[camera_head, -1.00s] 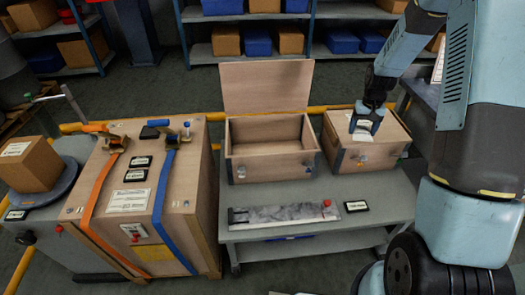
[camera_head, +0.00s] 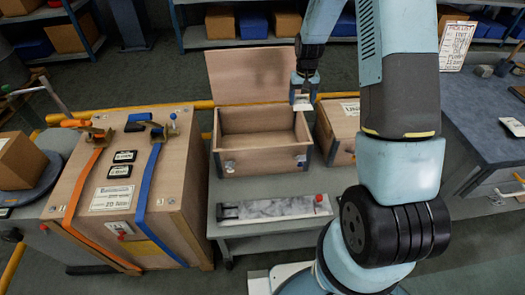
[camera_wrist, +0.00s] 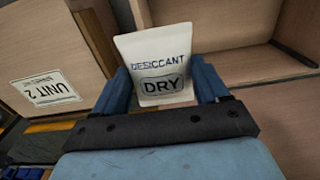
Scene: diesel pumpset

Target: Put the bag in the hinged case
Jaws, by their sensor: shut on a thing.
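The bag (camera_wrist: 150,68) is a white packet marked DESICCANT DRY. My gripper (camera_wrist: 157,88) is shut on it, with a blue finger on each side. In the head view my gripper (camera_head: 304,88) holds the bag (camera_head: 303,104) near the back right corner of the hinged case, seemingly above it. The hinged case (camera_head: 236,165) is a wooden box on the grey bench, its lid (camera_head: 255,75) raised at the back. Its inside looks empty where visible. In the wrist view, the case (camera_wrist: 242,65) is behind and to the right of the bag.
A closed wooden case (camera_head: 342,155), labelled UNIT 2 in the wrist view (camera_wrist: 46,92), stands close to the right. A grey slab with a red knob (camera_head: 275,208) lies in front. A large strapped crate (camera_head: 120,200) stands left.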

